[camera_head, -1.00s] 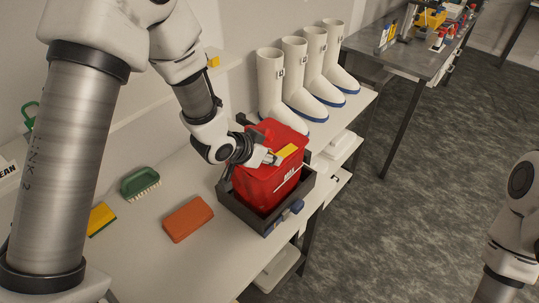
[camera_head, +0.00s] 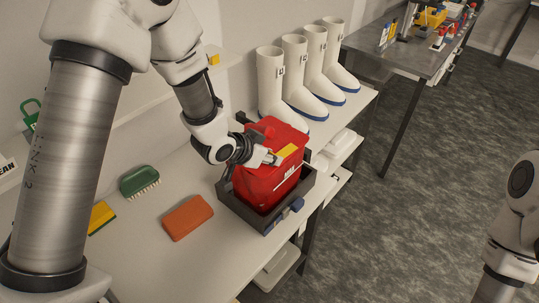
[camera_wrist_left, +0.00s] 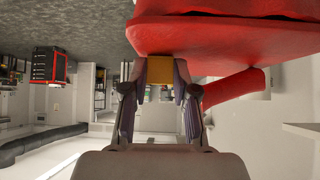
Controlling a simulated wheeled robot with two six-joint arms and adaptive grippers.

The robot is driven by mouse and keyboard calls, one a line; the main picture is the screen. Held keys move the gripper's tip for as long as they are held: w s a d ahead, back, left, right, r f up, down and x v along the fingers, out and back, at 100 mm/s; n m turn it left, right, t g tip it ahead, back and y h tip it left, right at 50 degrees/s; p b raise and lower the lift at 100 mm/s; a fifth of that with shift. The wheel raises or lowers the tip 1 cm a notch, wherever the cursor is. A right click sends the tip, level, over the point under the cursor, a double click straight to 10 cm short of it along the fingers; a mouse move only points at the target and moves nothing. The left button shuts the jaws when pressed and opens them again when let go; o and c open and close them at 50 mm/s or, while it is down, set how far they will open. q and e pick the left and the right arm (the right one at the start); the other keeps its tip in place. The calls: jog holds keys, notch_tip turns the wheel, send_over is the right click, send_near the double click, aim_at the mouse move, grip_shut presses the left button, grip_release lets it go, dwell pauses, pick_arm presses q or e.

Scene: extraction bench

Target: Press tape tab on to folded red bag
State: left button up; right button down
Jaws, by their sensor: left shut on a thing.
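The red bag (camera_head: 268,184) stands in a dark open-topped tray (camera_head: 254,216) on the bench, its top folded over. A yellow tape tab (camera_head: 287,150) lies at the top of the bag. My left gripper (camera_head: 273,159) is at the bag's top beside the yellow tab. In the left wrist view the gripper (camera_wrist_left: 160,75) is shut on the tab, whose yellow-orange edge (camera_wrist_left: 126,71) shows at the fingertips, just by the red bag (camera_wrist_left: 225,35). Whether the tab is stuck to the bag, I cannot tell. My right gripper is out of view.
An orange block (camera_head: 188,217), a green brush (camera_head: 140,181) and a yellow sponge (camera_head: 101,217) lie on the bench left of the tray. Several white boots (camera_head: 295,75) stand behind the bag. A grey table (camera_head: 410,55) stands farther back.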

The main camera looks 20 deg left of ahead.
pick_arm(q)
jog(key=shift+f, duration=0.1)
dwell(0.3)
jog(key=o, duration=0.8)
jog(key=v, duration=1.2)
jog(key=shift+c, duration=0.2)
